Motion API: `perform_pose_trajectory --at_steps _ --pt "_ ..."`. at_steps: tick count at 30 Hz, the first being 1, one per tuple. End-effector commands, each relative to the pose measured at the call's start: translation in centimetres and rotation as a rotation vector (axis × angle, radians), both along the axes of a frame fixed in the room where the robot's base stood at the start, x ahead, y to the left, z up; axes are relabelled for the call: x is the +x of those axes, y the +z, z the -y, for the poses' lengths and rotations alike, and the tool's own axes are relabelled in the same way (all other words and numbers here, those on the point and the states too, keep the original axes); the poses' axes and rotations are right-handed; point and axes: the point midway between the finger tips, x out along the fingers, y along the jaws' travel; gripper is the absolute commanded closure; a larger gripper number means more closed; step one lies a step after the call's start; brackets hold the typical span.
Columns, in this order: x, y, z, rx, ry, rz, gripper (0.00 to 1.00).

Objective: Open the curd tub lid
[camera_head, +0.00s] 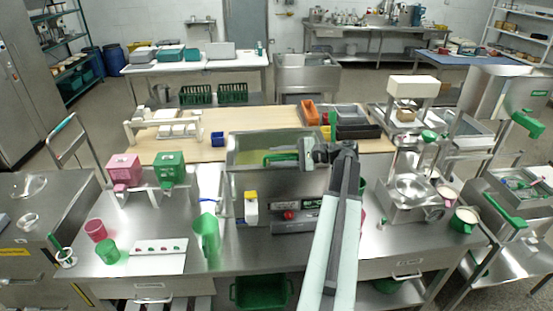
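A box-shaped stainless steel tub (243,180) stands at the middle of the steel workbench; I take it for the curd tub. A green bar handle (279,158) shows at its top, apparently on the lid, and a yellowish area shows beside it. I cannot tell clearly how far the lid is raised. My gripper (306,153) is at the right end of the green handle, over the tub's right part. My arm comes up from the bottom right and hides part of the tub's right side. The fingers are too small to show whether they close on the handle.
A green jug (206,240) and a small white-and-yellow container (251,207) stand in front of the tub. A control box with a red button (288,216) sits below it. A steel machine (412,195) stands to the right. A wooden table (180,148) lies behind.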

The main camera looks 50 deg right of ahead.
Motion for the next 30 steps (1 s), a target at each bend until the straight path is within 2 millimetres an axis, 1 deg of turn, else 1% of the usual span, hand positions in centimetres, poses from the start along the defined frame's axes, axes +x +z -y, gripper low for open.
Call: perform_pose_trajectory --at_steps 7,8,9,11,12,30 --pt "0.21 -0.02 -0.13 0.0 0.0 0.0 0.66" --pt "0.21 -0.02 -0.13 0.0 0.0 0.0 0.68" --pt "0.22 -0.02 -0.14 0.0 0.0 0.0 0.8" --pt "0.22 -0.02 -0.14 0.0 0.0 0.0 0.96" --pt "0.23 -0.02 -0.15 0.0 0.0 0.0 1.0" --pt "0.25 -0.03 -0.21 -0.001 0.002 0.0 1.0"
